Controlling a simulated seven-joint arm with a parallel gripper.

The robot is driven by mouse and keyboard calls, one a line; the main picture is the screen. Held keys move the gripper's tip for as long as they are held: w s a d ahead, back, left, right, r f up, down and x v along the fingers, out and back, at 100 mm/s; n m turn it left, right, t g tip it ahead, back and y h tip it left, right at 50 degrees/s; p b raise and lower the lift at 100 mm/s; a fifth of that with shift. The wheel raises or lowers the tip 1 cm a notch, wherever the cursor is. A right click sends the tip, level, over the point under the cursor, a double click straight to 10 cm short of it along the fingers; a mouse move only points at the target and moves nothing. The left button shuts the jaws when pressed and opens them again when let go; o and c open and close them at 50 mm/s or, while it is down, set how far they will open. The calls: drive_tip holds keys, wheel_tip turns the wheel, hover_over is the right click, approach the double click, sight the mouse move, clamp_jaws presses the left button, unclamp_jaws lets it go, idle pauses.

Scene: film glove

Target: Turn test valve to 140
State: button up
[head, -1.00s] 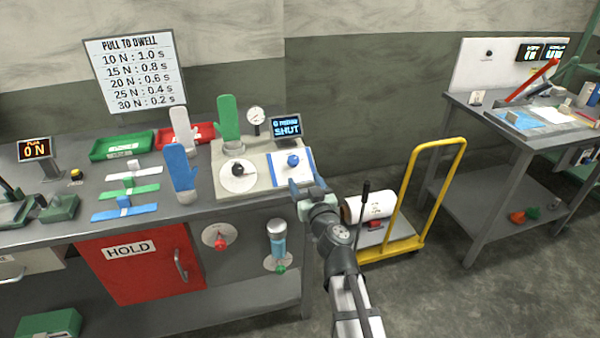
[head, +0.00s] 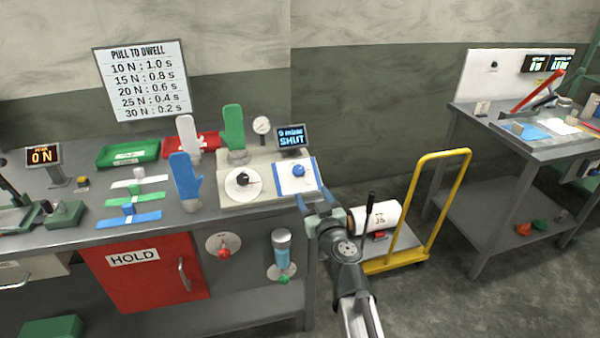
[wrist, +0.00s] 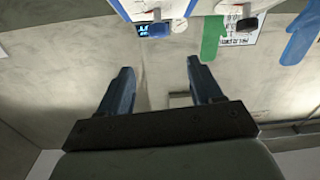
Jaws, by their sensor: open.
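A blue knob (head: 298,170) sits on a white plate with blue edges, at the right of a pale test block (head: 262,196) on the bench. A black knob (head: 243,180) sits on a round white dial to its left. No label naming the test valve is readable. A small screen (head: 291,137) behind reads 0 mbar, SHUT. My gripper (head: 315,199) is open and empty, just in front of the blue knob and apart from it.
A gauge (head: 262,126) and green (head: 234,128), white (head: 187,135) and blue (head: 186,178) glove shapes stand near the block. Below the bench top are a red knob (head: 224,253) and a red HOLD door (head: 148,276). A yellow cart (head: 440,205) stands right of my arm.

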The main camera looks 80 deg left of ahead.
sight(299, 170)
drive_tip(key=shift+m, duration=0.6)
drive_tip(key=a, duration=1.4)
drive_tip(key=shift+s+a+f, duration=0.1)
drive_tip(key=shift+a+f, duration=0.05)
drive_tip(key=shift+c, duration=0.2)
drive_tip(key=c, duration=0.9)
